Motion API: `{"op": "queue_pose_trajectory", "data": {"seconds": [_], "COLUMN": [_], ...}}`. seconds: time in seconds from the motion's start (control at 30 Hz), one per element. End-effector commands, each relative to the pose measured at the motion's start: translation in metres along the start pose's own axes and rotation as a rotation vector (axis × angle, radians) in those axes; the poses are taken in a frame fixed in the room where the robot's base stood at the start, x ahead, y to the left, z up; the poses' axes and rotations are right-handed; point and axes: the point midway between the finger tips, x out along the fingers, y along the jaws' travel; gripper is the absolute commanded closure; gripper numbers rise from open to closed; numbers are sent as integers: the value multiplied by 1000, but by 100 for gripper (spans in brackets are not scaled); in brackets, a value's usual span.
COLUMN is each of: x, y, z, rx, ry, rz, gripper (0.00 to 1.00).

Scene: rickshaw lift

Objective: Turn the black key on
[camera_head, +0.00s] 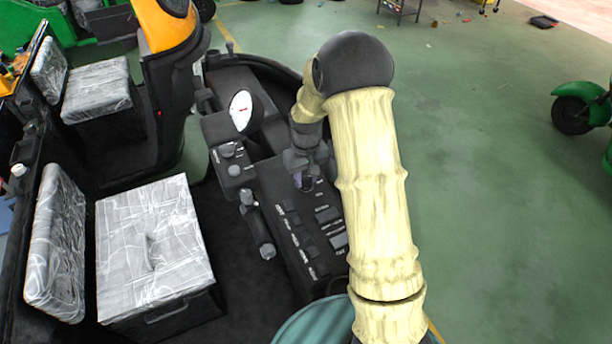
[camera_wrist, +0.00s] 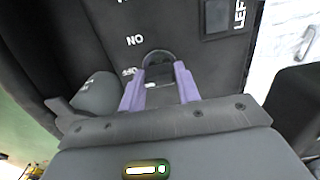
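My gripper (camera_wrist: 160,74) points down at the black control panel (camera_wrist: 105,35). Its two purple fingers stand apart. A dark, round-topped piece that looks like the black key (camera_wrist: 158,57) shows between the fingertips; I cannot tell whether the fingers touch it. White lettering reading "ON" upside down is beside it, with another partly hidden label below. In the head view my gripper (camera_head: 307,180) is over the upper part of the panel and hides the key.
The panel carries several switches (camera_head: 327,214) and a lever (camera_head: 258,225) at its left. A white gauge (camera_head: 240,110) stands behind. Plastic-wrapped seats (camera_head: 150,245) are to the left. Green floor (camera_head: 490,200) is open to the right.

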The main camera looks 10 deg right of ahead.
Motion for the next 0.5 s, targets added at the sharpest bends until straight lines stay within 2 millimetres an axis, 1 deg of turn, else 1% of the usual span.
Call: {"op": "queue_pose_trajectory", "data": {"seconds": [0.03,0.07,0.33,0.5], "x": [0,0,0,0], "y": [0,0,0,0], "z": [0,0,0,0], "rx": [0,0,13,56], "ry": [0,0,0,0], "rz": [0,0,0,1], "gripper": [85,90,90,90]}}
